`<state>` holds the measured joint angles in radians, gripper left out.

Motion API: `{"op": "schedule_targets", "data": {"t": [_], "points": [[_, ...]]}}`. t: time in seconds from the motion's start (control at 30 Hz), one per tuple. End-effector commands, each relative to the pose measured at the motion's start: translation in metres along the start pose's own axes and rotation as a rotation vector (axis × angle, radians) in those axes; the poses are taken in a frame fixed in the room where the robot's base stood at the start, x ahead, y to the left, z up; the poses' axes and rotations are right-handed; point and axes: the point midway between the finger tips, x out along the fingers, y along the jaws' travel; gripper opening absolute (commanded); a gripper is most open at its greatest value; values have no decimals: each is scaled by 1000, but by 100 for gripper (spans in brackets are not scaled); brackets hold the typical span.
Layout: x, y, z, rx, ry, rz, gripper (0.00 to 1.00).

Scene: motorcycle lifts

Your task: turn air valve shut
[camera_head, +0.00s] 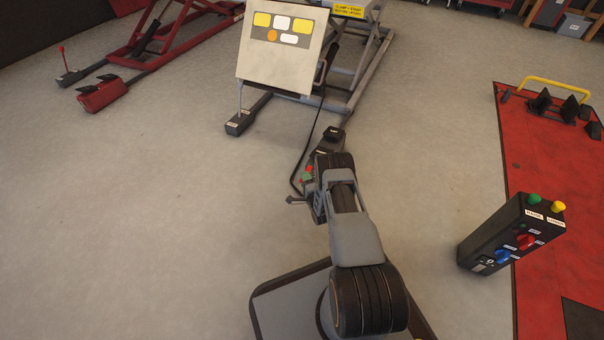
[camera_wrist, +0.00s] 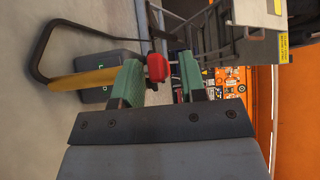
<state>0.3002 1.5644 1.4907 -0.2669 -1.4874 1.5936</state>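In the wrist view, a red knob-like part (camera_wrist: 158,67) sits between the tips of my gripper (camera_wrist: 160,75), which has two green-padded fingers. The fingers stand apart; the red part is close to the left finger, with a gap on the right. I cannot tell whether it touches. I cannot be sure that it is the air valve's handle. A yellow bar (camera_wrist: 85,78) and a black hose (camera_wrist: 42,50) lie left of the fingers. In the head view, my gripper (camera_head: 306,176) is low near the floor, by the hose end; my arm partly hides this spot.
A grey lift with a tilted panel (camera_head: 280,48) stands ahead. A black pedal unit (camera_head: 332,136) lies just beyond my gripper. A black control box (camera_head: 510,232) with coloured knobs stands at the right, beside a red platform (camera_head: 550,185).

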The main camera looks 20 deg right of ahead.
Motion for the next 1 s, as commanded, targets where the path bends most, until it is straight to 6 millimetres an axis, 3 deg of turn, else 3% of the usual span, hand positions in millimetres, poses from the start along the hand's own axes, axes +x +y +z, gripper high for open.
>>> {"op": "schedule_targets", "data": {"t": [0.57,0.9,1.0], "points": [[6,0,-8,0,13,0,38],[6,0,-6,0,10,0,6],[6,0,-5,0,8,0,0]]}}
